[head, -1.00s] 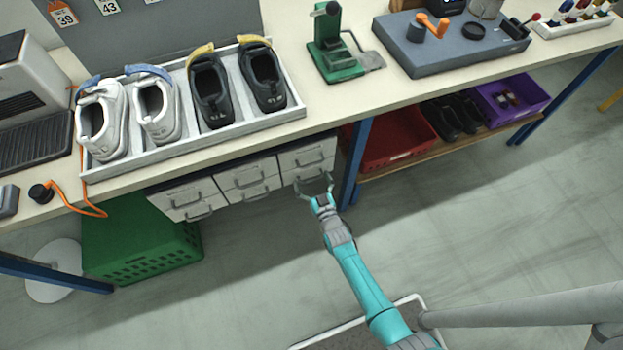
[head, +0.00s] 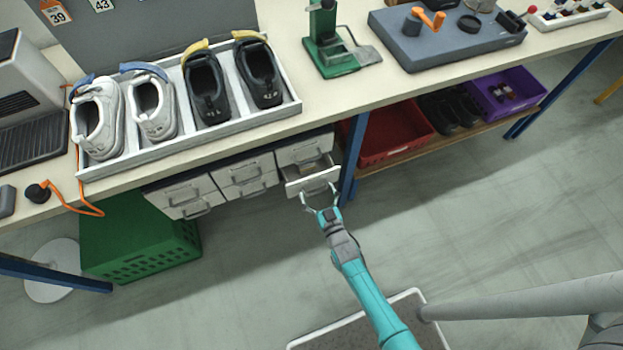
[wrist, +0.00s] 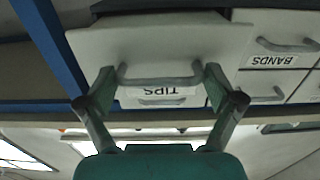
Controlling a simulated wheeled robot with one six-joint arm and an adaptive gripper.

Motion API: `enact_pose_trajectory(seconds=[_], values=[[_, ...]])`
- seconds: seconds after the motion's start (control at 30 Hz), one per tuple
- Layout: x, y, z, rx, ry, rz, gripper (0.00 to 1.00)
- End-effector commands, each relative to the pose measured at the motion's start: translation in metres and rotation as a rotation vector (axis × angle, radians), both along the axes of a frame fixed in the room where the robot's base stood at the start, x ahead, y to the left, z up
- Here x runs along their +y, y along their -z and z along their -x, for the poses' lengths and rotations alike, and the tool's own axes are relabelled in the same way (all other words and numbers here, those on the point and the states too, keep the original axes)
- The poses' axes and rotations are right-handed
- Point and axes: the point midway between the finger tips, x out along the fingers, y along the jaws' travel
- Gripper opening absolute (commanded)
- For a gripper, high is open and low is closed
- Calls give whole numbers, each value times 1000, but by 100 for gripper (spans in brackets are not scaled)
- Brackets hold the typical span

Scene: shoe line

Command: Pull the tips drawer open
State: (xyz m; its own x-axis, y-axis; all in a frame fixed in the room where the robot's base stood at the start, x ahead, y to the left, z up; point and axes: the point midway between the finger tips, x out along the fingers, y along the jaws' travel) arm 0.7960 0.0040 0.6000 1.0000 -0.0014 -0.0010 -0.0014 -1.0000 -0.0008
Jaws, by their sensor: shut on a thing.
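The tips drawer (head: 313,181) is the lower right one of the white drawers under the bench. It stands partly open, its front out from the neighbouring drawers. In the wrist view its front (wrist: 160,48) shows upside down with a TIPS label. My gripper (head: 321,203) is at the drawer front, shut on the grey drawer handle (wrist: 160,80). In the wrist view my fingers (wrist: 159,76) are at the two ends of the handle.
A BANDS drawer (wrist: 275,45) sits beside it, closed. A blue bench leg (head: 354,155) stands close on the right. A red bin (head: 400,150) is on the shelf beyond it. A green crate (head: 140,245) stands left on the floor. The floor (head: 250,260) before the drawers is clear.

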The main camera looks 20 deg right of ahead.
Motion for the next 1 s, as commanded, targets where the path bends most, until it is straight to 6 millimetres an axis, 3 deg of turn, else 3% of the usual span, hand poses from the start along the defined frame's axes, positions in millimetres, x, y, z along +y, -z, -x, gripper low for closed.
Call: enact_pose_trajectory(seconds=[0.2, 0.5, 0.7, 1.0], values=[[2, 0, 53, 0, -4, 2, 29], [2, -1, 102, -1, -6, 3, 29], [2, -1, 115, -3, -6, 3, 29], [2, -1, 118, -3, -7, 3, 29]])
